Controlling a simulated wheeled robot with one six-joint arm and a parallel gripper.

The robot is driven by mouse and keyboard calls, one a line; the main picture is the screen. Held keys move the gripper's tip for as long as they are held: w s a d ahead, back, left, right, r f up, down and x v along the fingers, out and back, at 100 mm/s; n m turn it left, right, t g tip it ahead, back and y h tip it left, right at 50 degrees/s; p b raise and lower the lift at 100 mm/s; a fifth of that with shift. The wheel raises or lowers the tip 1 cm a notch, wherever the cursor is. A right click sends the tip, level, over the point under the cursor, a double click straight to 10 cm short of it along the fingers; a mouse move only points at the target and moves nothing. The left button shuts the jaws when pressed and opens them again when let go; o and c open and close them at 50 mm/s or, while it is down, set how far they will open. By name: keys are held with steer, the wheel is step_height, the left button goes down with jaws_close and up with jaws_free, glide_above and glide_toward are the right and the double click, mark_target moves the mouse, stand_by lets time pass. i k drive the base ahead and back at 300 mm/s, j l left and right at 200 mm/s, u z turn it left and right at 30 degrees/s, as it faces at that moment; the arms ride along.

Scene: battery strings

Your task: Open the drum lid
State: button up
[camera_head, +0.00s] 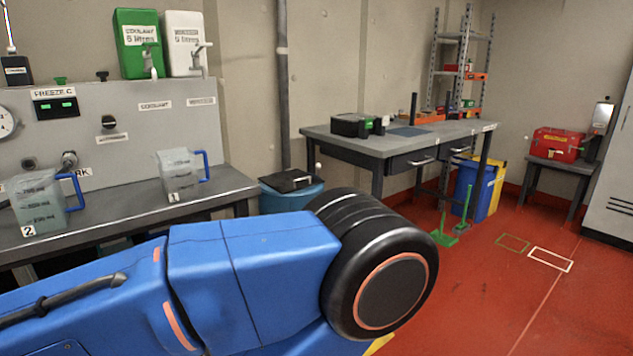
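The drum (287,201) is blue and round and stands on the floor between the left counter and the workbench. Its black lid (287,180) lies across the top and looks shut, with a small raised part on it. My blue arm, with a large black joint, crosses the foreground and hides the lower part of the drum. My gripper is out of the picture, so its place relative to the lid does not show.
A counter (110,212) with two clear jugs with blue handles is at left. A workbench (390,142) stands behind right of the drum. Blue and yellow bins (471,190) and a green dustpan (444,238) are beyond. The red floor (500,300) at right is clear.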

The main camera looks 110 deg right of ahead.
mark_target(291, 180)
steer(key=z, duration=3.55)
